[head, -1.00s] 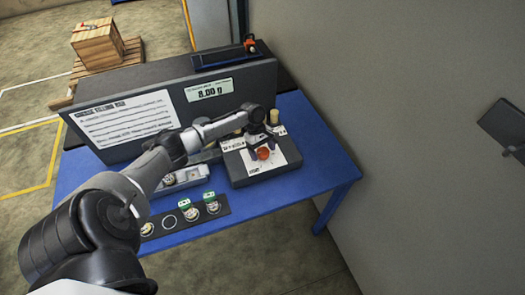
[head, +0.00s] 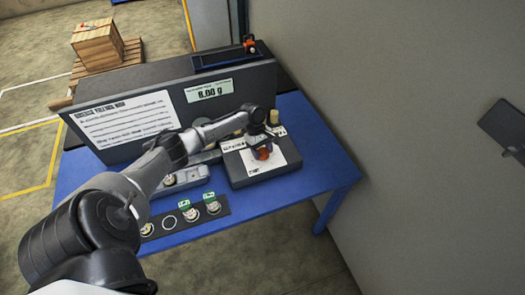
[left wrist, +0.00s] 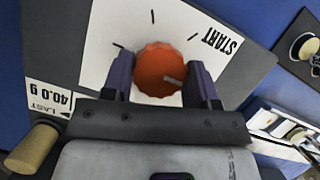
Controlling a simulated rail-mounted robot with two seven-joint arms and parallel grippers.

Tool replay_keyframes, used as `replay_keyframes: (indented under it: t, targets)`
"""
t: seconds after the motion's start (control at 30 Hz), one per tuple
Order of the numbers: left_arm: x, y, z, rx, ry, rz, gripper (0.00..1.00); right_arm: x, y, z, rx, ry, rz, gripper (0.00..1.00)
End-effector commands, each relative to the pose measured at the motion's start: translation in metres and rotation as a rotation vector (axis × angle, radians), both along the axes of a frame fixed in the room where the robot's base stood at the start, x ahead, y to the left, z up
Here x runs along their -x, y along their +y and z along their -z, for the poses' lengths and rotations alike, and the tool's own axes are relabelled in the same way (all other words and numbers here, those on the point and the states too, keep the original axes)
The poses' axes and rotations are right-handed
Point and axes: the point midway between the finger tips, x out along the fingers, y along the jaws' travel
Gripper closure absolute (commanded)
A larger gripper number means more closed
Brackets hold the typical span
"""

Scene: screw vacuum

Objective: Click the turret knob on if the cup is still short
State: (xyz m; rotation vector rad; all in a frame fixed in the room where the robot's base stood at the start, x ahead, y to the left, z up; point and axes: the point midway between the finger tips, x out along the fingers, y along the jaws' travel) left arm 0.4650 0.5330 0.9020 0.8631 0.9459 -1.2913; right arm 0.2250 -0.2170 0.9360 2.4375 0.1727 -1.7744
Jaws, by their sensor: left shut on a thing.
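The orange turret knob (left wrist: 160,70) sits on a white dial plate with black tick marks and the word START. My left gripper (left wrist: 163,85) has its two fingers on either side of the knob and is shut on it. In the head view the knob (head: 263,153) shows partly behind my left gripper (head: 262,145), on top of a dark box (head: 240,174). A display (head: 209,90) on the large grey panel reads 8.00 g. A label by the knob reads LAST 40.0 g in the left wrist view. I cannot see the right gripper.
A dark strip (head: 182,222) with round spots, cups and green tags lies at the blue table's (head: 215,228) front. A light grey device (head: 184,184) stands left of the dark box. The table's right front is clear.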

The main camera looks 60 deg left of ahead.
Motion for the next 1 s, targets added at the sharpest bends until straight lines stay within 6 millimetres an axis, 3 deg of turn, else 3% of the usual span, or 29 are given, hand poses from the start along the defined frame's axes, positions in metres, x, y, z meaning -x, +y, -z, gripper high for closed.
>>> replay_keyframes:
  t: [0.27,1.0]
  targets:
    - [-0.001,-0.001,-0.003,0.001,0.001,0.120,0.70,0.000,0.001,-0.011,-0.002,0.000,0.002,0.57]
    - [-0.003,-0.001,-0.002,0.002,0.002,0.779,0.70,0.000,-0.002,-0.034,0.008,0.000,-0.006,0.57]
